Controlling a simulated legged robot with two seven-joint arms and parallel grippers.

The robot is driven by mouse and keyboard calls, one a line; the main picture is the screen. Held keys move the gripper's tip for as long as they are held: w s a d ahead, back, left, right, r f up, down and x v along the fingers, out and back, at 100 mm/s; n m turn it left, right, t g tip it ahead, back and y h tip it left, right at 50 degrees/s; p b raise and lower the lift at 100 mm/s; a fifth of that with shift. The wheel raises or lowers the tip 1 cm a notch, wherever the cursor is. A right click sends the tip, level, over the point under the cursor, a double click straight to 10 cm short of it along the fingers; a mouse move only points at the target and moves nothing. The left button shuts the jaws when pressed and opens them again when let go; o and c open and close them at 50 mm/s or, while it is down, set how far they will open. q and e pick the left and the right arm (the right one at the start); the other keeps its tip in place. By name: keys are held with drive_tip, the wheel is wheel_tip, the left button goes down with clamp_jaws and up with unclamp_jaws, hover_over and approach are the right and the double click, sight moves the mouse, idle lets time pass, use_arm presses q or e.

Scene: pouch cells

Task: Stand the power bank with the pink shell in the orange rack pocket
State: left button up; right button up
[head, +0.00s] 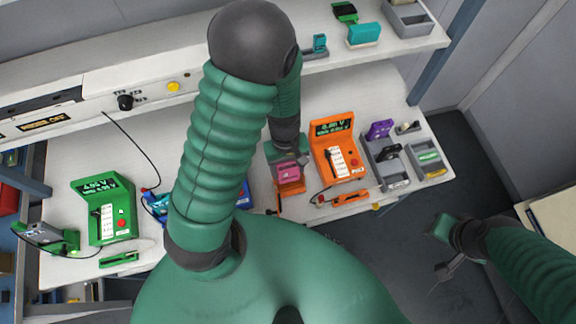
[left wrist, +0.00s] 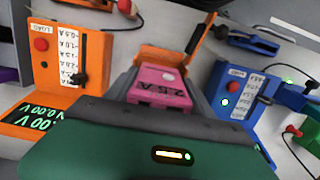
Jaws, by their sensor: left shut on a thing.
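The pink-shelled power bank (head: 287,171) is in my left gripper (head: 288,158), at the orange rack (head: 291,188) near the bench's front edge. In the left wrist view the pink power bank (left wrist: 160,85) shows its printed end between the fingers, and the orange rack (left wrist: 158,55) shows just beyond it. My left gripper is shut on the power bank. The gripper hides its lower part, so I cannot tell whether it is inside the pocket or just above it. My right gripper (head: 446,266) hangs off the bench at the right, over the floor; its jaws are unclear.
An orange meter (head: 338,148) stands close right of the rack, and a blue unit (head: 243,195) close left. A green meter (head: 104,208) is at far left. Grey bins (head: 385,172) hold items at right. A shelf (head: 385,48) overhangs the back.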

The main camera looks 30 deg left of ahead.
use_arm(q)
drive_tip(key=shift+d+f+b, duration=0.1)
drive_tip(key=shift+f+b, duration=0.55)
drive_tip(key=shift+f, duration=0.25)
drive_tip(key=o, duration=1.5)
drive_tip(key=r+p, duration=0.1)
drive_tip(key=r, duration=0.4)
drive_tip(key=w+a+r+p, duration=0.1)
drive_tip(key=r, duration=1)
drive_tip(key=shift+w+a+r+p, duration=0.25)
drive_tip(key=shift+a+r+p, duration=0.1)
drive_tip(key=shift+a+p, duration=0.05)
drive_tip(key=shift+f, duration=0.1)
